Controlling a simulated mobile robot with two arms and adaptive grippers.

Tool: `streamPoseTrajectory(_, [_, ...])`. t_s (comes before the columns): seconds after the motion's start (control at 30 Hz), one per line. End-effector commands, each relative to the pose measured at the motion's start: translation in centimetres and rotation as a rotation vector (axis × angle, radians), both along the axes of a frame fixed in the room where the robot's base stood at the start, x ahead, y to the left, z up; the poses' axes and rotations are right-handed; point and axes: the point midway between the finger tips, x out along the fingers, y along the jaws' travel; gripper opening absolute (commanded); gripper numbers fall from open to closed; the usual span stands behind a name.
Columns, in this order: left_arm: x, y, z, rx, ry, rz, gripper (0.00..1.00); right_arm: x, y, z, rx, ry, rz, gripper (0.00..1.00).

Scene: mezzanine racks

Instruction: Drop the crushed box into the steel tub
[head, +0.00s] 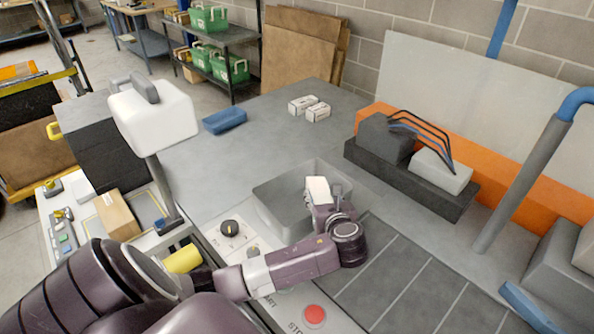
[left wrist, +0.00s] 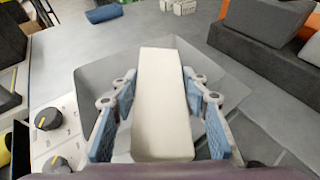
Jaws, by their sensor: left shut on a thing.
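The steel tub (head: 268,212) is a grey open bin set at the near edge of the grey table. My left gripper (head: 326,196) is over it, with its fingers on both sides of a pale cream box (head: 317,186). In the left wrist view the box (left wrist: 163,100) lies lengthwise between the blue finger pads (left wrist: 160,112), shut on it. The tub's walls (left wrist: 215,88) show around and below the box. The tub's floor is mostly hidden by the box and gripper. No crushing shows clearly on the box. My right gripper is not in view.
Two small white boxes (head: 310,107) and a blue block (head: 224,121) lie farther back on the table. A dark fixture with cables (head: 408,170) stands right of the tub. A control panel with a red button (head: 314,315) is at the near edge. Open table lies behind the tub.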

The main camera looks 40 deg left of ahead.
Motion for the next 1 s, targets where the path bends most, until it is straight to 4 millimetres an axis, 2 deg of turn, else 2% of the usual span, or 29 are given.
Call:
streamPoseTrajectory(0.03, [0.8, 2.3, 1.4, 0.004, -0.002, 0.044, 0.14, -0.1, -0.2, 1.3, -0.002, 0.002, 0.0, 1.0])
streamPoseTrajectory(0.1, [1.5, 4.9, 1.9, 0.003, -0.002, 0.096, 0.14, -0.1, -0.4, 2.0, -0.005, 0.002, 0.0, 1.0])
streamPoseTrajectory(0.2, [2.0, 7.8, 2.4, 0.002, 0.0, 0.157, 0.14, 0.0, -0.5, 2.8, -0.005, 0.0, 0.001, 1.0])
streamPoseTrajectory(0.33, [2.2, 10.1, 2.6, 0.001, 0.001, 0.204, 0.14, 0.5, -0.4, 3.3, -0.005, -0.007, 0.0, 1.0])
streamPoseTrajectory(0.47, [2.3, 10.9, 2.5, 0.0, 0.0, 0.222, 0.14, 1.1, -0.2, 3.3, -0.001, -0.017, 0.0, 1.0])
streamPoseTrajectory(0.67, [2.3, 11.0, 1.5, 0.001, 0.0, 0.224, 0.14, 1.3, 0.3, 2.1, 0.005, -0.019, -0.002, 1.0])
streamPoseTrajectory(1.0, [2.3, 10.9, -1.8, 0.001, 0.0, 0.222, 0.14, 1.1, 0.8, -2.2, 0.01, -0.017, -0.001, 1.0])
